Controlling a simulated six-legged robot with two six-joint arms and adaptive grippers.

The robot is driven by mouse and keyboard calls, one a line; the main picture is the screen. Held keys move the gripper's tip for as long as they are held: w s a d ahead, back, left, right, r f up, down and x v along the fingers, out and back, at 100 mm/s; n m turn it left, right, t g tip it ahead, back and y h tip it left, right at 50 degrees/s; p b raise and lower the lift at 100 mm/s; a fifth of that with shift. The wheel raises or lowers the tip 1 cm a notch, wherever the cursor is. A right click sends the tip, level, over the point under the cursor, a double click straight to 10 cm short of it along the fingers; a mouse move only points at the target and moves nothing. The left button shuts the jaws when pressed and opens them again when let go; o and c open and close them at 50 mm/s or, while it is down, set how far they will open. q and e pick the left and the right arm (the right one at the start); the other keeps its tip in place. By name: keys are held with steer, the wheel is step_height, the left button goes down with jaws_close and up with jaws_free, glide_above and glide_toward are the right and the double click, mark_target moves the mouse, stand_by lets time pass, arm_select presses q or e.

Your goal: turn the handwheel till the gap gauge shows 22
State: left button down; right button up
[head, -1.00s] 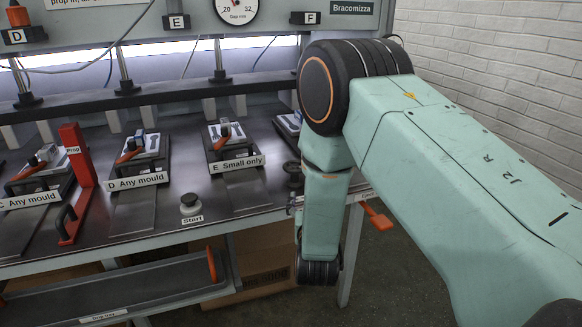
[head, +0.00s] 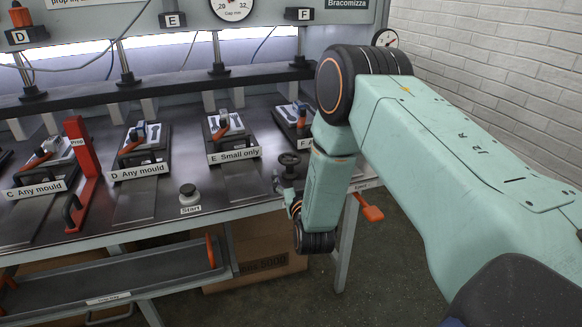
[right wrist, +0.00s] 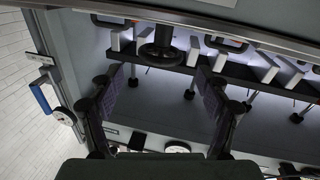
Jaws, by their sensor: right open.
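The dark handwheel (head: 289,159) stands at the table's front edge, right of the plate marked "E Small only". It also shows in the right wrist view (right wrist: 160,53), near the top centre. My right gripper (head: 284,190) is just in front of and below the handwheel in the head view, partly hidden by my wrist. In the right wrist view its two fingers are spread wide, the gap (right wrist: 160,82) empty, with the handwheel beyond the tips. The gap gauge (head: 232,9), a white dial, is cut off at the top; its reading is unclear. My left gripper is not in view.
A red prop (head: 82,165) stands between the C and D moulds. A Start button (head: 188,193) sits on the table (head: 150,225). An orange lever (head: 372,213) sticks out at the table's right edge, close to my right forearm. A white brick wall is at right.

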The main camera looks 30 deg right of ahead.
mark_target(292, 165)
steer(key=shift+x, duration=1.95)
steer(key=c, duration=1.1)
